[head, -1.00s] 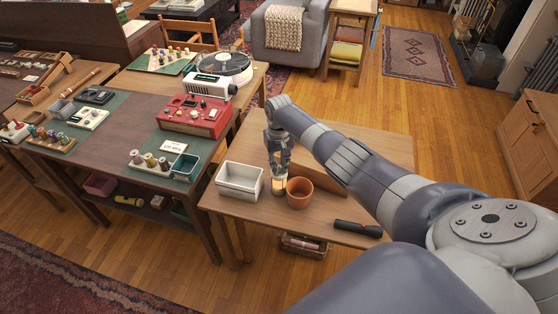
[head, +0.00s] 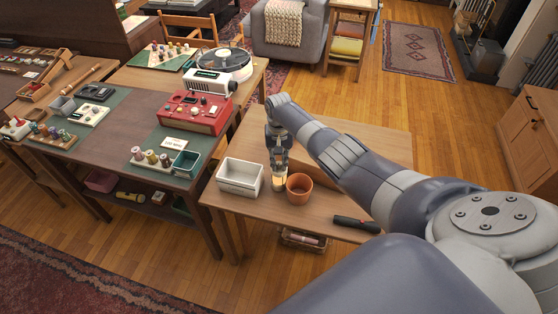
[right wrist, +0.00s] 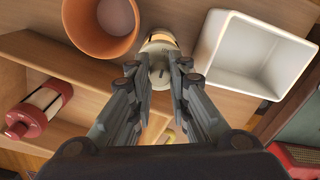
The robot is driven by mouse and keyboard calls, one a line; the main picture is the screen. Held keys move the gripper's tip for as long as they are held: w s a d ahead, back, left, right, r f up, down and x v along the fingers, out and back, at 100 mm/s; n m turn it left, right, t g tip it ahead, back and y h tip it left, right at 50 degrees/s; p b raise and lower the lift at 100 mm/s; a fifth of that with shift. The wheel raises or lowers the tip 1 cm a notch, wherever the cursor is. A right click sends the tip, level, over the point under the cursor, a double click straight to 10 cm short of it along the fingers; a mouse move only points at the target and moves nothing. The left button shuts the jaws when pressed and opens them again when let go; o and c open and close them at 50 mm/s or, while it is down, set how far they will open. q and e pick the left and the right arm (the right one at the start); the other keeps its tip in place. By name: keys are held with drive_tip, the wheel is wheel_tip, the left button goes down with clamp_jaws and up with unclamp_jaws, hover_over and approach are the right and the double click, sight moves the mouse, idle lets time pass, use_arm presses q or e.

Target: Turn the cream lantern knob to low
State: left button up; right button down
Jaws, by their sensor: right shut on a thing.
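The cream lantern (head: 279,182) stands on the wooden side table (head: 225,203), between a white planter and a terracotta pot, with a warm amber band showing. In the right wrist view the lantern (right wrist: 159,41) is just beyond my fingertips. My right gripper (head: 278,163) reaches down onto the lantern's top from above. In the right wrist view its fingers (right wrist: 153,75) are closed in on the knob at the top. The knob is mostly hidden between the fingers, so its setting cannot be read. My left gripper is not in view.
The white planter (head: 240,177) is close on the left and the terracotta pot (head: 299,188) close on the right. A red lantern (right wrist: 40,108) shows in the right wrist view. A cluttered worktable stands left.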

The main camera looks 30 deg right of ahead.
sight(279, 163)
drive_tip(key=c, duration=1.4)
unclamp_jaws()
drive_tip(key=shift+c, duration=0.2)
drive_tip(key=shift+r, duration=0.15)
wheel_tip(279, 163, up, 12)
